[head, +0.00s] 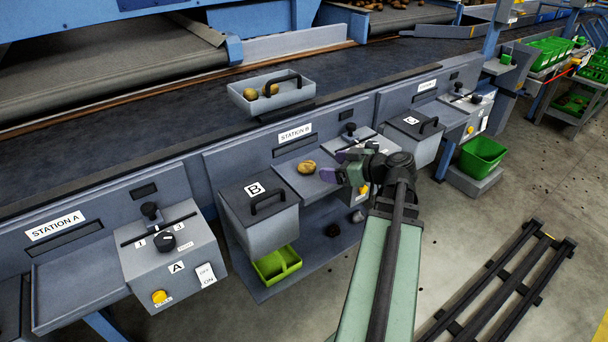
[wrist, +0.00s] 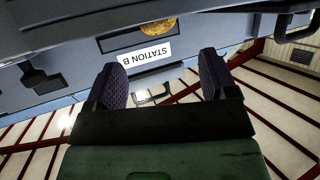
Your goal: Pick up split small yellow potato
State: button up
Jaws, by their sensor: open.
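A yellow-brown potato (head: 307,167) lies on the small grey shelf of Station B, with a darker mark on its top; I cannot tell whether this is a split. It also shows at the top of the wrist view (wrist: 158,25), partly cut by the panel edge. My gripper (head: 335,165) is open and empty, with purple pads, just right of the potato and apart from it. In the wrist view my gripper (wrist: 161,68) has its two fingers wide apart with the Station B label beyond them.
A grey tray (head: 287,100) with two potatoes sits on the belt edge above Station B. A lidded box B (head: 262,228) stands left of the shelf, and a similar lidded box (head: 416,150) to the right. A green bin (head: 277,272) sits below. Control box A (head: 172,262) is further left.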

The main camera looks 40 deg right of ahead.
aim_at(312, 165)
jog(key=x, duration=0.2)
jog(key=shift+w+a+f, duration=0.1)
jog(key=shift+w+f, duration=0.05)
jog(key=shift+w, duration=0.1)
jog(key=b+x, duration=0.2)
jog(key=x, duration=0.3)
jog(key=shift+f, duration=0.2)
jog(key=shift+w, duration=0.15)
jog(key=c, duration=1)
